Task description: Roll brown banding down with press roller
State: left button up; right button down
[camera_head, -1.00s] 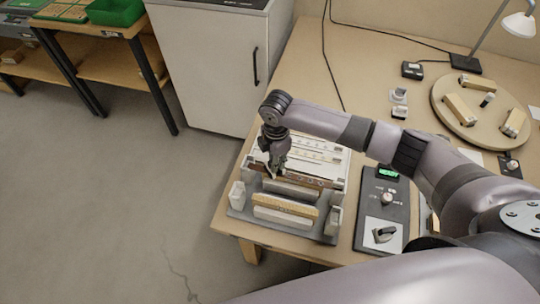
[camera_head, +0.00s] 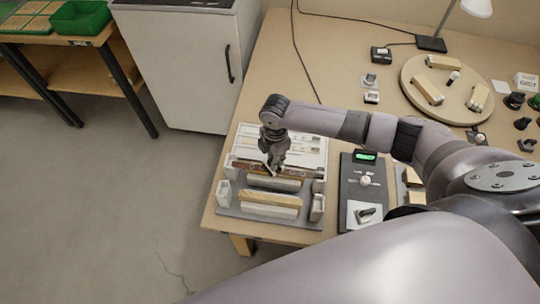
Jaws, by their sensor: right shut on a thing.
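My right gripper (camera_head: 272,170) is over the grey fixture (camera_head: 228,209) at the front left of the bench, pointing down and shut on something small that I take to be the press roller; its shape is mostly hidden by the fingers. A brown strip (camera_head: 300,172), likely the banding, lies along the fixture just behind the light grey bar, with the gripper tips at its middle or left part. Whether the held thing touches the strip cannot be told. A pale wooden block (camera_head: 270,198) sits in the front of the fixture. My left gripper is not in view.
A dark control panel (camera_head: 349,187) with a green display stands right of the fixture. A round wooden board (camera_head: 440,112) with several wooden blocks is at the back right. A white cabinet (camera_head: 180,65) stands behind left. Bench room is free behind the fixture.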

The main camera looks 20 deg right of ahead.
jog(key=shift+s+d+f+p, duration=0.1)
jog(key=shift+s+d+p, duration=0.65)
jog(key=shift+s+d, duration=0.55)
jog(key=shift+d, duration=0.15)
jog(key=shift+s+d+p, duration=0.35)
jog(key=shift+d+p, duration=0.2)
jog(key=shift+p, duration=0.15)
jog(key=shift+s+d+p, duration=0.45)
jog(key=shift+s+d, duration=0.1)
jog(key=shift+d, duration=0.3)
jog(key=shift+w+a, duration=0.65)
jog(key=shift+a, duration=0.15)
jog(key=shift+w+a, duration=0.6)
jog(key=shift+a, duration=0.2)
jog(key=shift+w+a+b, duration=0.35)
jog(key=shift+w+a, duration=0.2)
jog(key=shift+a, duration=0.3)
jog(key=shift+w+a+b, duration=0.3)
jog(key=shift+w+a, duration=0.2)
jog(key=shift+a, duration=0.35)
jog(key=shift+w+a+b, duration=0.3)
jog(key=shift+w+a, duration=0.65)
jog(key=shift+a, duration=0.3)
jog(key=shift+w+a+b, duration=0.5)
jog(key=shift+a, duration=0.3)
jog(key=shift+w+a, duration=0.35)
jog(key=shift+a, duration=0.25)
jog(key=shift+d, duration=0.1)
